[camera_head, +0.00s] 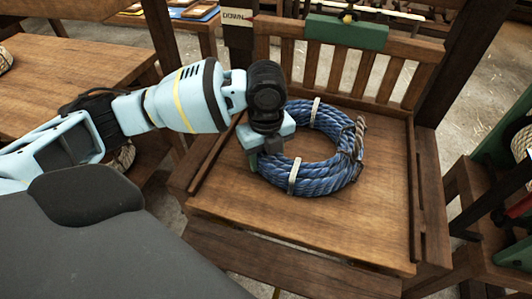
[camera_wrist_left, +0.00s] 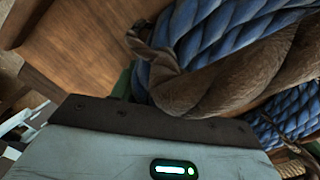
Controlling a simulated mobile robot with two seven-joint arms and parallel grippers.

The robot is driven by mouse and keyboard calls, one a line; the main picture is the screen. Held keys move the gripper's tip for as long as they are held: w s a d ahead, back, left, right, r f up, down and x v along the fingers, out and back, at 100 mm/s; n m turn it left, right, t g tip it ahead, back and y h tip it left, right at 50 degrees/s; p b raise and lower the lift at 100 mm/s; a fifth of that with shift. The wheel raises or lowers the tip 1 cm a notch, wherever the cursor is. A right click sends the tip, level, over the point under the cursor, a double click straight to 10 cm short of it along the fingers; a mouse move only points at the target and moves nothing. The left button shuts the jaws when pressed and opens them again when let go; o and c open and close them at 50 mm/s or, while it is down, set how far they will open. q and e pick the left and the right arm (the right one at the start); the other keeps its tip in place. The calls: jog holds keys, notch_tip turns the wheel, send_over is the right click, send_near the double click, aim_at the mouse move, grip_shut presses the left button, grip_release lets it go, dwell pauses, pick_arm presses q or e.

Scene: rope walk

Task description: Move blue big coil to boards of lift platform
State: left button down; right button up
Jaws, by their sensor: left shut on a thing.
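The blue big coil (camera_head: 330,178) is a thick ring of blue rope with pale bands and a brown rope tie at its right side. It lies flat on, or very close above, the wooden boards of the lift platform (camera_head: 350,230); I cannot tell if it touches fully. My left gripper (camera_head: 268,150) is shut on the coil's left side. In the left wrist view, blue strands (camera_wrist_left: 225,30) and brown rope lie just beyond my left gripper (camera_wrist_left: 150,105); its fingertips are hidden. My right gripper is out of view.
A slatted rail with a green block (camera_head: 346,32) stands at the platform's back, near a sign reading DOWN (camera_head: 237,17). Raised strips edge the platform's sides. A wooden table (camera_head: 80,65) is at left. Green-framed equipment (camera_head: 510,155) stands at right. Boards in front of the coil are clear.

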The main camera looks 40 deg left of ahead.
pick_arm(q)
jog(key=shift+w, duration=0.1)
jog(key=c, duration=0.7)
grip_release()
notch_tip(320, 180, up, 11)
jog(key=shift+r+p, duration=0.2)
jog(key=shift+p, duration=0.9)
jog(key=shift+r, duration=0.35)
